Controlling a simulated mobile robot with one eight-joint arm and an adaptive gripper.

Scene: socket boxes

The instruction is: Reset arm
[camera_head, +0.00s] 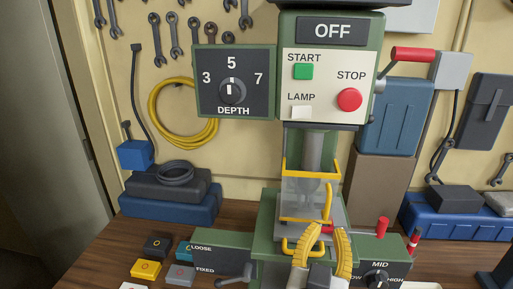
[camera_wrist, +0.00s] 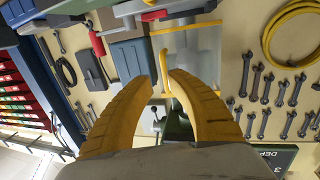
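My gripper (camera_head: 327,232) is in front of the lower part of a green drill press (camera_head: 374,45), pointing at its clear guard with a yellow frame (camera_head: 304,192). Its two curved yellow fingers are apart, with a gap between the tips. In the wrist view, my gripper (camera_wrist: 161,68) has a yellow guard handle (camera_wrist: 165,62) showing between the fingertips. It appears close to the right finger and clear of the left one. Whether it touches a finger cannot be told. Nothing appears held.
A LOOSE/FIXED clamp unit (camera_head: 222,246) and a speed dial (camera_head: 377,279) flank the gripper. Small blocks (camera_head: 145,268) lie left.

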